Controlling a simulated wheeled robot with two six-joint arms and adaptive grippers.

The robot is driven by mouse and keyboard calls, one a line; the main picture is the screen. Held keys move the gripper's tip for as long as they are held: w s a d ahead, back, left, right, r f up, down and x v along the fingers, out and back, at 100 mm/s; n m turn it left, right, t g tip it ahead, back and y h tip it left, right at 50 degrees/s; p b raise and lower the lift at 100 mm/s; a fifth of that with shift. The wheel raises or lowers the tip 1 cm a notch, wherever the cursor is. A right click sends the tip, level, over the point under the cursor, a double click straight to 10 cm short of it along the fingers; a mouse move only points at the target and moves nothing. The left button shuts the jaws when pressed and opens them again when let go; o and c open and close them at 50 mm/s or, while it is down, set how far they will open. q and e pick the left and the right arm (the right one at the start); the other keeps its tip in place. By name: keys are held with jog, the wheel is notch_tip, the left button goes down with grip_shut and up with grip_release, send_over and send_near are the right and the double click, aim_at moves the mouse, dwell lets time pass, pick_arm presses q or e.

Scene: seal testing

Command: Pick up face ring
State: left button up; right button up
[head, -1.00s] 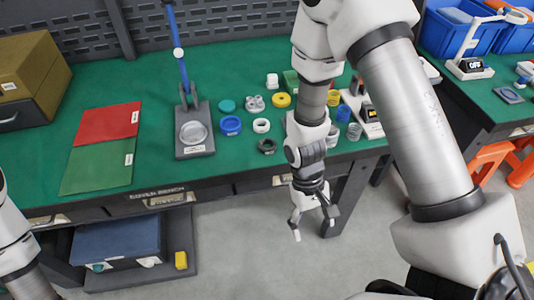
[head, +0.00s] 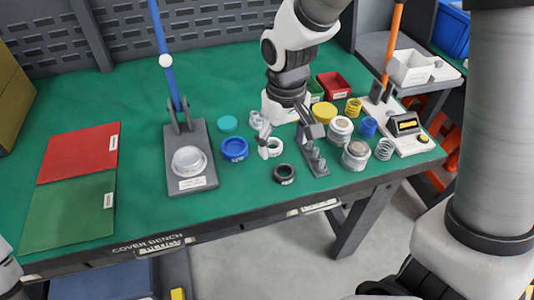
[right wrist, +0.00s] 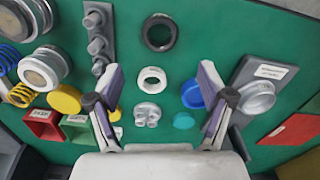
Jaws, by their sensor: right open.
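A white ring (head: 274,147) lies flat on the green bench top, partly behind a finger in the head view. In the right wrist view the white ring (right wrist: 152,79) shows whole, between and beyond the two fingers. A black ring (head: 284,174) lies in front of it, and shows farther up in the right wrist view (right wrist: 160,32). I cannot tell by name which is the face ring. My right gripper (head: 288,140) is open and empty above the white ring, fingers pointing down. My left gripper is out of view.
A blue ring (head: 234,148), a teal disc (head: 228,123) and a yellow cap (head: 324,112) lie close around. A grey stepped block (head: 315,160) stands just right of the gripper. A lever press (head: 190,180) stands left. Bench top is clear toward the front edge.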

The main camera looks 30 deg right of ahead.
aim_at(284, 170)
jog(key=shift+f, duration=0.35)
jog(key=f, duration=0.2)
jog(key=f+b, duration=0.1)
jog(key=f, duration=0.1)
jog(key=s+f, duration=0.1)
jog(key=f, duration=0.1)
jog(key=shift+f+b, duration=0.35)
jog(key=shift+f, duration=0.05)
jog(key=shift+s+r, duration=0.1)
jog(key=shift+s, duration=0.05)
jog(key=c, duration=0.9)
